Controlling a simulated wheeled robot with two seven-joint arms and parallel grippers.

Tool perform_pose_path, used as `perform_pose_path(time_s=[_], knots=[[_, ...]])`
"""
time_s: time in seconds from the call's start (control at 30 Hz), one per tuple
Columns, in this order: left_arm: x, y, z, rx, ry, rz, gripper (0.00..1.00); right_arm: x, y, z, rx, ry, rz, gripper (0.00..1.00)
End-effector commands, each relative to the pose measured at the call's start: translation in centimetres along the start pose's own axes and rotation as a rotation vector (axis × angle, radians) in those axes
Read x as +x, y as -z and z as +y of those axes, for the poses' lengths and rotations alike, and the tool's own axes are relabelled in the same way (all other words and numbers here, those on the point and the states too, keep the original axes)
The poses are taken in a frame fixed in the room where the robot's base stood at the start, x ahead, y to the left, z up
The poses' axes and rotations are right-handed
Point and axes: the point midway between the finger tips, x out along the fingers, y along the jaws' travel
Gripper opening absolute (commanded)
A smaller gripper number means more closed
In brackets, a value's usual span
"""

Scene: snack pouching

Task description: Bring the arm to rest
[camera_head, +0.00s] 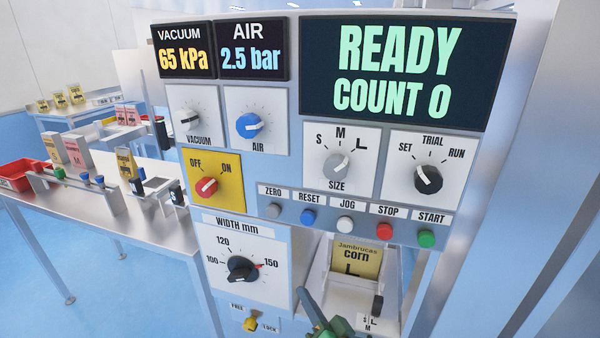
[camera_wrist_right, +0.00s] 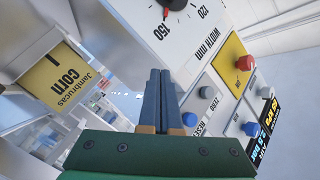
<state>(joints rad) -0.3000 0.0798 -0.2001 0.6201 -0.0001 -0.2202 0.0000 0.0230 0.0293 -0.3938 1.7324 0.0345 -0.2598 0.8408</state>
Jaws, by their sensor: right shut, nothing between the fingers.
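My right gripper (camera_head: 302,294) shows at the bottom of the head view, with its green body cut off by the lower edge. Its dark fingers point up, in front of the panel's lower part, between the width dial (camera_head: 242,269) and the corn pouch (camera_head: 357,262). In the right wrist view the two blue fingers (camera_wrist_right: 160,73) lie together with nothing between them. The control panel (camera_head: 296,150) fills much of the head view; its screen (camera_head: 395,70) reads READY, COUNT 0. My left gripper is not in view.
A yellow Jambrucas corn pouch sits in the machine's opening beside the gripper. Knobs and a row of buttons (camera_head: 345,224) stick out above it. A free/lock lever (camera_head: 250,324) is below the width dial. A table (camera_head: 150,215) with pouches and a red bin (camera_head: 18,174) stands left.

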Motion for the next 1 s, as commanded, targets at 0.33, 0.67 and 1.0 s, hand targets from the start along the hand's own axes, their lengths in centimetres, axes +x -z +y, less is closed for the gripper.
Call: perform_pose_path(time_s=[0.33,0.67,1.0], knots=[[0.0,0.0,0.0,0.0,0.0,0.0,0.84,-16.7,-20.1,26.1,-0.408,-0.571,-0.653,0.0],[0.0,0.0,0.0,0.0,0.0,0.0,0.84,-37.6,-28.5,32.5,-0.562,-0.716,-1.196,0.0],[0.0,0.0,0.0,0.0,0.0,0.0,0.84,-38.9,-28.8,32.6,-0.568,-0.718,-1.228,0.0]])
